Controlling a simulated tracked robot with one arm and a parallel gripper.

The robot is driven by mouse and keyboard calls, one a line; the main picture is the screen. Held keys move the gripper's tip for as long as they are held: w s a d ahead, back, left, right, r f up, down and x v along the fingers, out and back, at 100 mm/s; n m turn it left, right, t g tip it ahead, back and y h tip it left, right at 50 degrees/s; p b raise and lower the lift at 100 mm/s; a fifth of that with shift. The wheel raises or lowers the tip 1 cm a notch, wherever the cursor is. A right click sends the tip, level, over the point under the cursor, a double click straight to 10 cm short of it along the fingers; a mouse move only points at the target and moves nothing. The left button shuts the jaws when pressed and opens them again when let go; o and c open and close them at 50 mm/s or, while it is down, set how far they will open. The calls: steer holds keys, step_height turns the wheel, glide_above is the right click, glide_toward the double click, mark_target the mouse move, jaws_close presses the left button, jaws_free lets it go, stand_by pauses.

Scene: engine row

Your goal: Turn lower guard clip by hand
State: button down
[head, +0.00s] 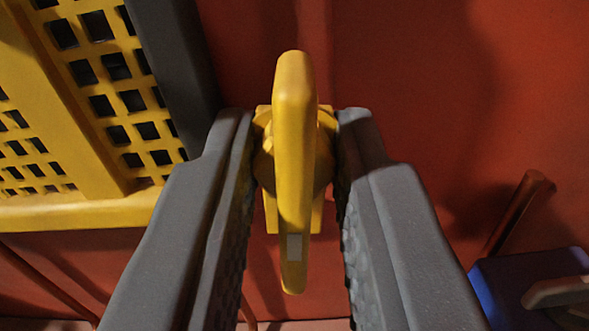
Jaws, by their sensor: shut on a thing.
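The lower guard clip (294,190) is a yellow piece in the middle of the head view. Its long flat lever stands upright in the picture, with a small pale patch near its lower end. Behind the lever is a rounder yellow hub with a plate. My gripper (296,120) has one grey finger on each side of the clip. It is shut on the clip, with the fingertips at the hub's left and right sides. The inner faces of the fingers are ridged, and their exact contact with the hub is partly hidden.
A yellow guard (92,208) with square holes fills the upper left, beside a dark grey bar (172,60). A red panel (420,90) lies behind the clip. A blue object (510,285) and a dark red bar (518,212) are at the lower right.

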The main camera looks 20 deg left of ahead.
steer(key=shift+n, duration=0.5)
stand_by(0.3)
steer(key=c, duration=1.6)
jaws_free()
steer(key=shift+w, duration=0.1)
steer(key=shift+f, duration=0.1)
